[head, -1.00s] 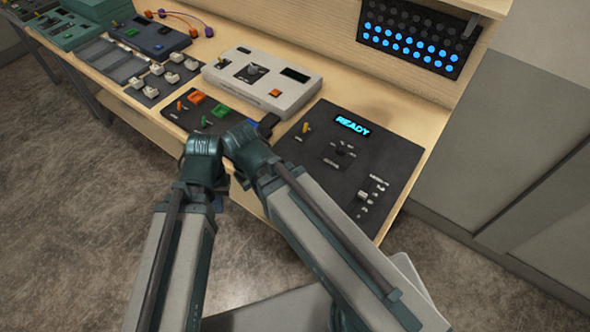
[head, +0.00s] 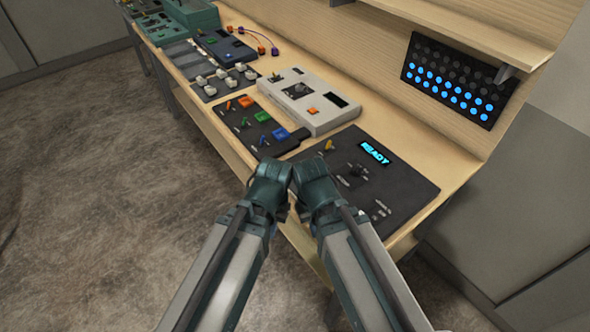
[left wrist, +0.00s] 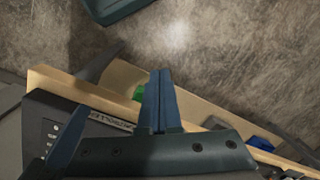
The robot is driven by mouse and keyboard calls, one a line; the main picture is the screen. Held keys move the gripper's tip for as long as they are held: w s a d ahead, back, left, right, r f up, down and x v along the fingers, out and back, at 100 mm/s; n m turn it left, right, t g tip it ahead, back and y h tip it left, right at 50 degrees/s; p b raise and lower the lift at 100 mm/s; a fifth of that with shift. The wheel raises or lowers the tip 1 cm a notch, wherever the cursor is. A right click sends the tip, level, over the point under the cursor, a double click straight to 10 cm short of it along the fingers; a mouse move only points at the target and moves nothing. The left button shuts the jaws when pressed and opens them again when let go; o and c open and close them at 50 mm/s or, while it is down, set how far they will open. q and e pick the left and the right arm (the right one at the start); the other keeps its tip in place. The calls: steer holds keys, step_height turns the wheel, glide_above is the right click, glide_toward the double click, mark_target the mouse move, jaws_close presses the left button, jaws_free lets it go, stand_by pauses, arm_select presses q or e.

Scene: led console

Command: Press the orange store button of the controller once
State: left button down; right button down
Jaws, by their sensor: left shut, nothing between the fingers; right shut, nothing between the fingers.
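The light grey controller box (head: 308,98) lies on the bench, with an orange button (head: 313,110) near its front, a dark knob area and a small dark display. A dark strip (head: 238,118) in front of it has its own orange, green and blue buttons. My left gripper (head: 270,178) and right gripper (head: 314,182) are side by side at the bench's front edge, nearer me than the controller; their fingertips are hidden in the head view. In the left wrist view, my left gripper's fingers (left wrist: 160,98) are together and empty.
A dark panel (head: 410,183) with a lit READY display (head: 375,152) lies to the right of the controller. A wall board (head: 458,80) has rows of blue lights. A slider panel (head: 222,82) and teal box (head: 190,18) stand further left. A shelf (head: 460,30) overhangs.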

arm_select(q)
steer(key=w+d+r+n+t+h, duration=0.1)
steer(key=w+d+t+h, duration=0.15)
steer(key=w, duration=0.45)
steer(key=w+d+r+n+t+h, duration=0.1)
steer(key=w+d+h, duration=0.15)
steer(key=w, duration=0.45)
step_height(320, 180, up, 6)
steer(key=n+t+h+p, duration=0.1)
steer(key=n+t+h, duration=0.1)
steer(key=t, duration=0.2)
glide_above(293, 168)
steer(key=shift+s+a+f+g, duration=0.1)
steer(key=shift+s+a+g, duration=0.15)
steer(key=shift+s+a, duration=0.15)
steer(key=shift+f, duration=0.2)
step_height(293, 168, down, 8)
steer(key=b, duration=0.8)
steer(key=shift+f+b, duration=0.25)
steer(key=shift+b, duration=0.05)
steer(key=shift+s, duration=0.1)
steer(key=shift+f+b, duration=0.4)
